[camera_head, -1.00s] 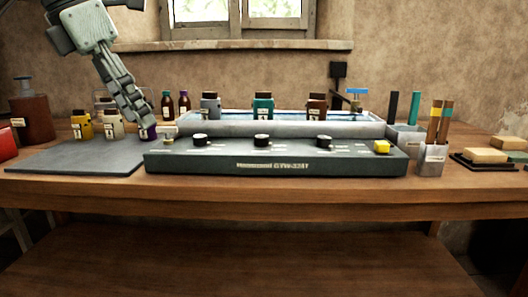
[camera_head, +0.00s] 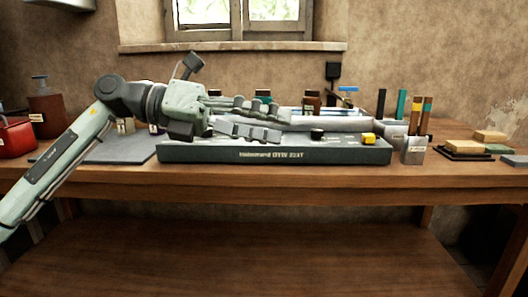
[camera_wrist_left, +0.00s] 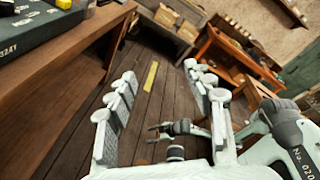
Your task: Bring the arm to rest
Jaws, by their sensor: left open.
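My left arm comes in from the left in the head view, with its forearm rising to a bent wrist. My left gripper (camera_head: 282,123) is level, points right and hangs in front of the grey control panel (camera_head: 270,153), hiding part of its top. Its fingers are apart with nothing between them. In the left wrist view the left gripper (camera_wrist_left: 160,73) shows both fingers spread, with wooden floor beyond.
The wooden bench (camera_head: 300,184) carries bottles, a red container (camera_head: 15,137), a cup of sticks (camera_head: 413,150) and blocks on a dark tray (camera_head: 465,152). A yellow-topped knob (camera_head: 368,139) sits at the panel's right. Floor in front of the bench looks open.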

